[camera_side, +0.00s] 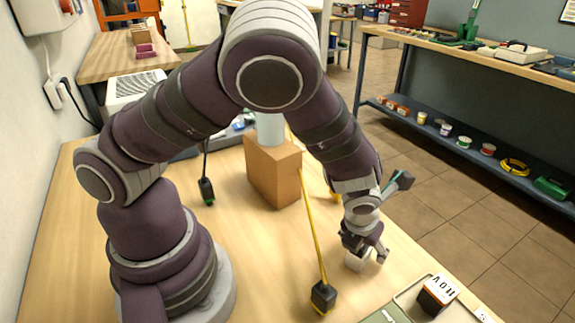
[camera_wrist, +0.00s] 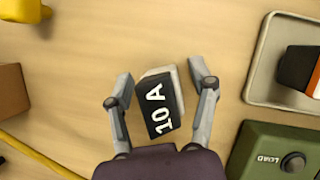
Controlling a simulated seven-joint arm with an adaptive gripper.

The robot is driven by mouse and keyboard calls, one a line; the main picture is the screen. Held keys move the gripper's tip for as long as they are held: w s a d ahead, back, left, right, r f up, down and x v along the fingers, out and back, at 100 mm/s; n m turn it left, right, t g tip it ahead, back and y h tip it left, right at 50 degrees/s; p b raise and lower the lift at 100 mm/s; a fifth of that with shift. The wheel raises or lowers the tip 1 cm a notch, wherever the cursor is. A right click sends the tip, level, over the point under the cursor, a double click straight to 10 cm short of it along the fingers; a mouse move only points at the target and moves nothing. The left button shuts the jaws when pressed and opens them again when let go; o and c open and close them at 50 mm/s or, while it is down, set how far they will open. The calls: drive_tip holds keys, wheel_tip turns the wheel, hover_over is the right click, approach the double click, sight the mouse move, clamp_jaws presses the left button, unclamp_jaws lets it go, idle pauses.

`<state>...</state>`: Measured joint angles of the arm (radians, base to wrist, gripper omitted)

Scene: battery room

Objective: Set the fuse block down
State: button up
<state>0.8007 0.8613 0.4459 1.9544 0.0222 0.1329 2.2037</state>
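The fuse block (camera_wrist: 160,105) has a black face marked "10 A" and a pale end. In the wrist view it sits between the two fingers of my gripper (camera_wrist: 160,78), slightly turned, with narrow gaps at both sides. My gripper looks open around it. In the side view the pale fuse block (camera_side: 355,262) is under my gripper (camera_side: 367,256) and appears to rest on the wooden table (camera_side: 255,275). The fingers partly hide it there.
A shallow tray (camera_wrist: 262,95) holds a block marked "110V" (camera_side: 438,294), right of my gripper. A green box (camera_wrist: 258,148) with a "LOAD" knob is near it. A yellow cable (camera_side: 315,235) ends in a black plug (camera_side: 323,297). A cardboard-brown box (camera_side: 273,172) stands behind.

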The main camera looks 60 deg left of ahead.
drive_tip(key=v, duration=1.2)
drive_tip(key=s+a+r+n, duration=0.4)
drive_tip(key=n, duration=1.1)
drive_tip(key=s+a+r+n+t+h, duration=0.1)
drive_tip(key=s+a+r+n, duration=0.3)
drive_tip(key=n, duration=1.2)
drive_tip(key=shift+s+a+r+n+t+h, duration=0.15)
drive_tip(key=shift+a+r+n+t+h, duration=0.15)
drive_tip(key=shift+a+r, duration=0.25)
